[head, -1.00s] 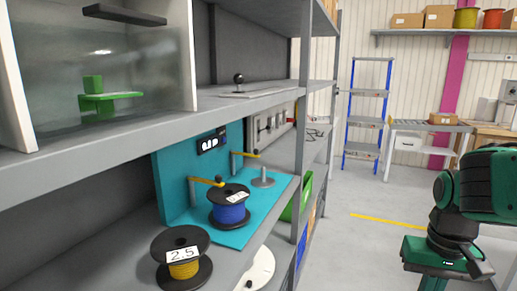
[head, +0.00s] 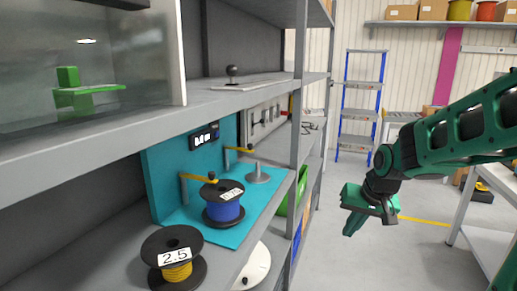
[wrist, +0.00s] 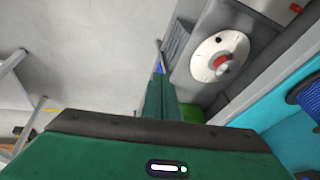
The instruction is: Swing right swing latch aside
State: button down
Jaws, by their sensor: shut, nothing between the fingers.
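The right swing latch (head: 240,149) is a yellow arm on a post on the turquoise station, reaching over toward a bare grey spindle (head: 257,174). The left swing latch (head: 197,178) is a similar yellow arm, reaching over the blue cable reel (head: 223,205). My gripper (head: 352,226) is green, shut and empty. It hangs in the open aisle to the right of the shelf, well apart from both latches. In the wrist view my fingers (wrist: 159,82) are together. Neither latch shows there; only the blue reel's edge (wrist: 306,95) does, at the right.
A yellow reel (head: 174,262) marked 2.5 stands on the shelf in front of the turquoise board (head: 232,233). The shelf upright (head: 299,130) and upper shelf edge (head: 120,125) bound the station. A white disc (wrist: 220,56) lies lower down. The aisle floor is clear.

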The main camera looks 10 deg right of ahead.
jog(key=w+a+r+m+t+y, duration=0.1)
jog(key=w+a+r+t+y, duration=0.1)
jog(key=w, duration=0.7)
jog(key=w+a+r+m+t+y, duration=0.1)
jog(key=w+a+r+t+y, duration=0.1)
jog(key=w, duration=0.8)
jog(key=w+a+r+m+t+y, duration=0.1)
jog(key=w+a+r+t+y, duration=0.2)
jog(key=w, duration=0.7)
jog(key=shift+w+a+r+m+t, duration=0.1)
jog(key=shift+a+r+m+t, duration=0.15)
jog(key=shift+a+t, duration=0.45)
jog(key=shift+a+r+m+t, duration=0.2)
jog(key=shift+a+t, duration=0.2)
jog(key=shift+a, duration=0.5)
jog(key=w+d+r+m+t, duration=0.1)
jog(key=w+r+m+t, duration=0.2)
jog(key=r, duration=0.1)
jog(key=w+a, duration=0.6)
jog(key=a, duration=0.1)
jog(key=shift+w+r+y, duration=0.15)
jog(key=shift+w+y, duration=0.05)
jog(key=shift+y, duration=0.2)
jog(key=shift+d, duration=0.15)
